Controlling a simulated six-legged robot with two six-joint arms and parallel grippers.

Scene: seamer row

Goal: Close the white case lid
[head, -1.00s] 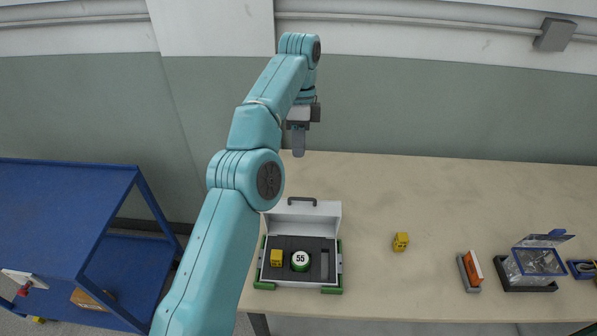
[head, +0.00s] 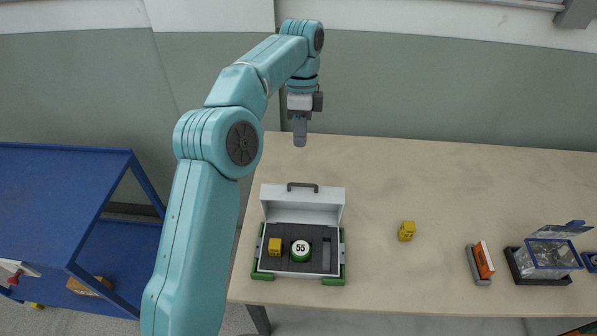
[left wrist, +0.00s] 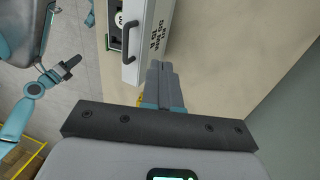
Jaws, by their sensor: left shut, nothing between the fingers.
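The white case (head: 325,271) sits near the front left of the table with its lid (head: 303,207) standing open at the back and a dark handle (head: 302,186) on the lid's top edge. A yellow cube (head: 275,246) and a green-and-white round piece marked 55 (head: 301,251) sit in its dark insert. My left gripper (head: 300,142) is shut and empty, behind and above the lid, apart from it. In the left wrist view its fingers (left wrist: 164,84) point toward the lid's lettered outer face (left wrist: 157,35). My right gripper (left wrist: 68,67) appears small there; its jaws are unclear.
Green brackets (head: 334,281) flank the case. A yellow cube (head: 407,231), an orange-and-white piece in a grey holder (head: 482,262) and a clear box with a raised lid (head: 550,256) stand to the right. A blue rack (head: 70,200) is at left. Table between cube and case is clear.

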